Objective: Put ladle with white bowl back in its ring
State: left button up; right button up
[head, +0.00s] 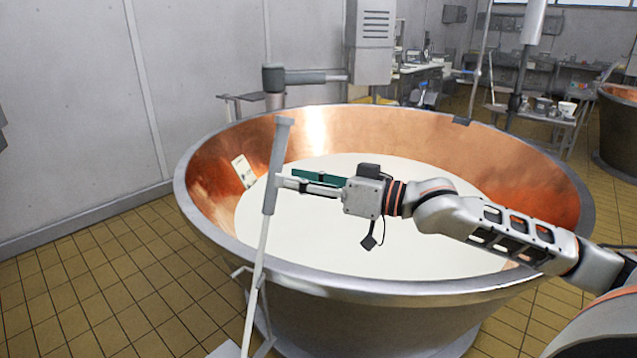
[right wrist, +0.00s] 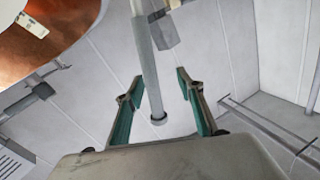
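The ladle has a long grey handle (head: 276,160) and a thin pale shaft (head: 259,255) leaning slightly, in front of the copper vat's left side. Its lower end runs to the bottom edge of the head view, where a pale shape (head: 226,350) shows; I cannot tell if this is the white bowl. My right gripper (head: 285,183) is at the handle's lower half. I cannot make out the ring for certain. My left gripper is out of view.
The copper vat (head: 400,290), full of white liquid (head: 400,255), fills the middle. A grey arm with a cylinder (head: 273,78) reaches out from a column box (head: 371,40) behind its rim. Tiled floor (head: 110,280) is free at left.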

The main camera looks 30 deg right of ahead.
jog(key=shift+v, duration=2.35)
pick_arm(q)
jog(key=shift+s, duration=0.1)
